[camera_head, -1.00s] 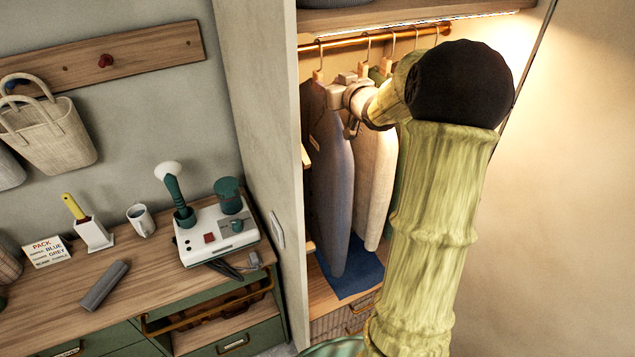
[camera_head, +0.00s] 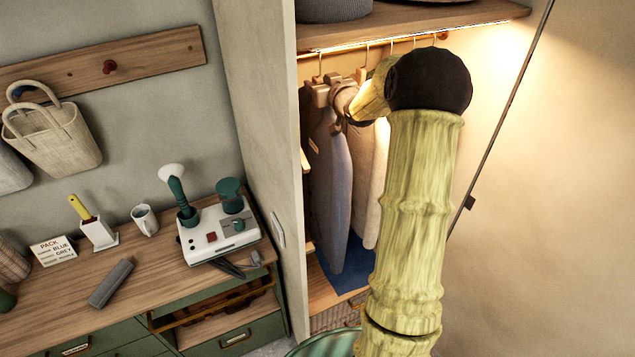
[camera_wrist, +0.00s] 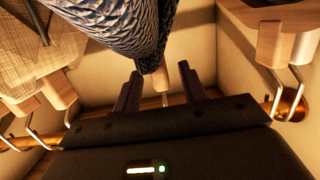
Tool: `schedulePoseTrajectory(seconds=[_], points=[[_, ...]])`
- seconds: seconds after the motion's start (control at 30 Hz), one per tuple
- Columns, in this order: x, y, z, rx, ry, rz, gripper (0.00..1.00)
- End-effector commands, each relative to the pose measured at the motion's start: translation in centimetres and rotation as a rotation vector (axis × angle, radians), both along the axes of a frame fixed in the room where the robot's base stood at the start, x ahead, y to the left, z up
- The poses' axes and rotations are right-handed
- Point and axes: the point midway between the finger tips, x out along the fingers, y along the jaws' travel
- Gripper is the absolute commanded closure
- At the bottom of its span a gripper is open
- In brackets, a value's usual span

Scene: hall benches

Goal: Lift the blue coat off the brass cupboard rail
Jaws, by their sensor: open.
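A cream coat (camera_head: 369,185) hangs close to the right. Other wooden hangers (camera_wrist: 285,45) flank my gripper. The cupboard side panel (camera_head: 262,150) is close on the left, a shelf (camera_head: 420,22) above. A bench (camera_head: 150,270) with a white machine (camera_head: 222,236) stands left.

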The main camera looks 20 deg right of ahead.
Motion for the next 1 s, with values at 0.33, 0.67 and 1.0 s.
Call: schedulePoseTrajectory(seconds=[0.33,0.67,1.0], points=[[0.11,0.05,-0.06,-0.001,0.000,0.001,0.58],[0.17,0.34,-0.05,0.000,0.000,0.004,0.84],[0.29,0.72,-0.04,0.000,0.000,0.010,1.00]])
